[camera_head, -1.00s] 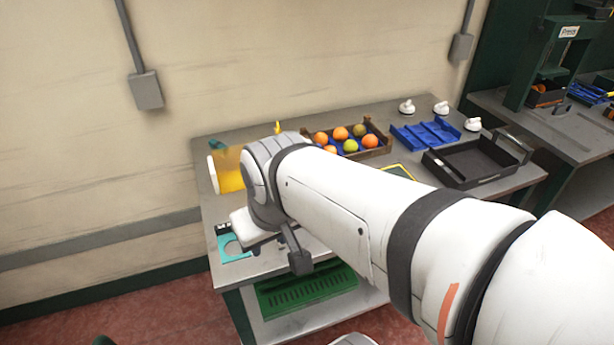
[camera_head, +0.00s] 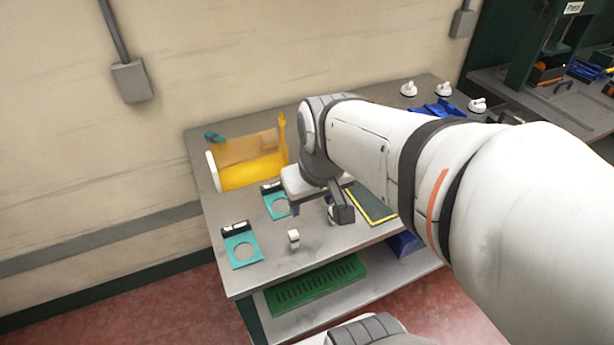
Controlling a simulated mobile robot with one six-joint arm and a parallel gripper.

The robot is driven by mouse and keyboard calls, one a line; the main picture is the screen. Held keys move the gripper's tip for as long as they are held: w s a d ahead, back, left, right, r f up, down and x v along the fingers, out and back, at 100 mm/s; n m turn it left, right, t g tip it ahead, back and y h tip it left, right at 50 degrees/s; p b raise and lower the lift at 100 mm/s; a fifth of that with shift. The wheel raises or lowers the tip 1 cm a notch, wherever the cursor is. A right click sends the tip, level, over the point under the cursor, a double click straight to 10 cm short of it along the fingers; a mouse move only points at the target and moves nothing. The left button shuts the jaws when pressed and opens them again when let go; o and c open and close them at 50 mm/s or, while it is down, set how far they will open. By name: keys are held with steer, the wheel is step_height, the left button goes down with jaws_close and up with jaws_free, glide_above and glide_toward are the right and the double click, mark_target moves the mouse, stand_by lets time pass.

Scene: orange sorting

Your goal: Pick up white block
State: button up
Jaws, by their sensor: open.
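The white block (camera_head: 293,237) is a small pale piece standing on the grey table near its front edge. My gripper (camera_head: 318,210) hangs above the table, to the right of the block and a little farther back. Its dark fingers are apart and I see nothing between them. It does not touch the block. Part of my wrist hides the table behind it.
A yellow see-through bin (camera_head: 250,170) stands at the back left. A yellow-edged dark panel (camera_head: 370,204) lies to the right. My arm hides the fruit crate.

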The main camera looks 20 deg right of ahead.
steer(key=w+d+f+g, duration=0.1)
steer(key=w+d+f, duration=0.2)
steer(key=f, duration=0.2)
steer(key=w+d+f+g, duration=0.1)
steer(key=w+d+f, duration=0.3)
steer(key=f, duration=0.1)
steer(key=w+d+f+g, duration=0.1)
steer(key=w+d+f, duration=0.2)
steer(key=w+f, duration=0.1)
steer(key=shift+d+f, duration=0.35)
steer(key=shift+f, duration=0.05)
steer(key=shift+s+d+f+p, duration=0.1)
steer(key=shift+f+p, duration=0.5)
steer(key=shift+f, duration=1.3)
steer(key=shift+s+d+f+p, duration=0.1)
steer(key=shift+f+p, duration=0.45)
steer(key=shift+f, duration=1.35)
steer(key=shift+c, duration=0.3)
steer(key=c, duration=1)
steer(key=shift+w+r, duration=0.1)
steer(key=shift+r, duration=0.05)
step_height(320, 180, up, 10)
steer(key=shift+f+b, duration=0.1)
steer(key=shift+b, duration=0.65)
